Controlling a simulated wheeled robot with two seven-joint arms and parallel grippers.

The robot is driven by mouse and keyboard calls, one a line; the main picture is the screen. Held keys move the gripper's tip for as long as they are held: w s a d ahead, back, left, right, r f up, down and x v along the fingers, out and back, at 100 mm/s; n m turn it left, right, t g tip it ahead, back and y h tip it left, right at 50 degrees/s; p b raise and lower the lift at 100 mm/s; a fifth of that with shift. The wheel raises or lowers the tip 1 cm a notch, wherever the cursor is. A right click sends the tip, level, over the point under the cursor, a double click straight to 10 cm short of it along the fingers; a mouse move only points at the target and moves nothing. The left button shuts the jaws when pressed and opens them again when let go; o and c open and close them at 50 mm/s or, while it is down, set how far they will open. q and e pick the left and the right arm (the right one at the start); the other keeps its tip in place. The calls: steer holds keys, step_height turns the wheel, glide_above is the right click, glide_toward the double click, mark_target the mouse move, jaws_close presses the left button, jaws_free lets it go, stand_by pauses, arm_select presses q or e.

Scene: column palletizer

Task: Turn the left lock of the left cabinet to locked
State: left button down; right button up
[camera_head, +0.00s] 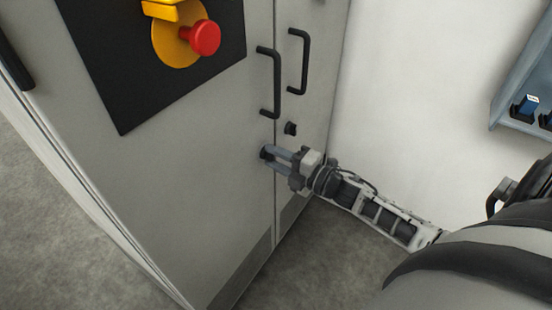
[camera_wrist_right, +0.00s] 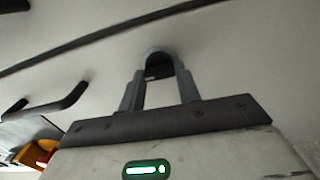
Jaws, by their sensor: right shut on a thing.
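The grey cabinet (camera_head: 130,165) stands at the left and centre of the head view, with two doors side by side. Its left lock (camera_head: 263,152) is a small black knob below the left door's handle; it also shows at the fingertips in the right wrist view (camera_wrist_right: 158,62). My right gripper (camera_head: 270,153) is shut on this lock, a finger on either side. The gripper partly hides the lock, and I cannot tell which way it is turned. The right lock (camera_head: 290,128) is a black knob on the right door, apart from the gripper. My left gripper is not in view.
Black bar handles (camera_head: 270,82) and (camera_head: 300,62) sit above the locks. A red emergency button (camera_head: 204,38) on a yellow base sticks out from a black panel (camera_head: 120,90). A blue-grey shelf unit (camera_head: 520,90) is at the right. Grey floor (camera_head: 330,260) is clear below.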

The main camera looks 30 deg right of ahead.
steer(key=shift+n, duration=0.3)
steer(key=o, duration=1)
steer(key=shift+s, duration=0.1)
steer(key=v, duration=1.5)
steer(key=shift+s+d, duration=0.1)
steer(key=shift+s, duration=0.3)
